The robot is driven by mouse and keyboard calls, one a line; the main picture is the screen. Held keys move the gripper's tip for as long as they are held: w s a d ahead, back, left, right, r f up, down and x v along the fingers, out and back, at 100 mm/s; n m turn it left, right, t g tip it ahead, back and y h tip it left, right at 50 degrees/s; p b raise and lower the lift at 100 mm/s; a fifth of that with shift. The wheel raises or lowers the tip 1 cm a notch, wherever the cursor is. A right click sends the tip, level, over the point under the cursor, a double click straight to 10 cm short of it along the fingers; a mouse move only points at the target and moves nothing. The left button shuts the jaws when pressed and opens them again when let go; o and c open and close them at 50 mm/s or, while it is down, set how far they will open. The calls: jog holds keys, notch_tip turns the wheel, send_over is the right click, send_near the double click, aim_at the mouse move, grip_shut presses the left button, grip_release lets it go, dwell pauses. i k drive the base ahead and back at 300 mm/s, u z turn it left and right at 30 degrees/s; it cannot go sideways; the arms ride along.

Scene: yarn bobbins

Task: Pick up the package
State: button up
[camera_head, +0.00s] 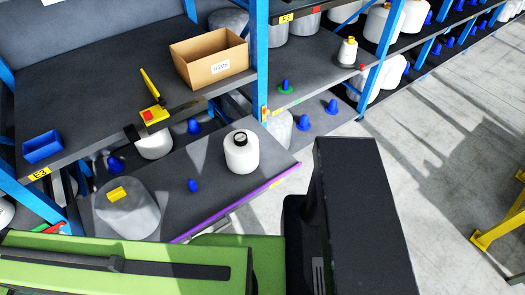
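An open brown cardboard box (214,66) with a white label on its front stands on the grey upper shelf, close to a blue upright post. It is the only package-like thing that I can make out. My gripper does not show in this view. Green and black parts of my own body fill the lower part of the picture, in front of the shelves and apart from the box.
A white bobbin (241,152), a wrapped grey bobbin (128,210) and a blue cone (193,186) stand below. A yellow frame (490,230) stands right; floor between is clear.

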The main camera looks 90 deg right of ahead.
aim_at(241, 149)
jog(key=z, duration=1.95)
jog(key=k, duration=0.35)
jog(key=z, duration=0.7)
jog(key=i, duration=0.5)
jog(key=z, duration=0.15)
jog(key=k, duration=0.8)
jog(key=u, duration=0.2)
jog(key=i, duration=0.8)
jog(key=z, duration=0.15)
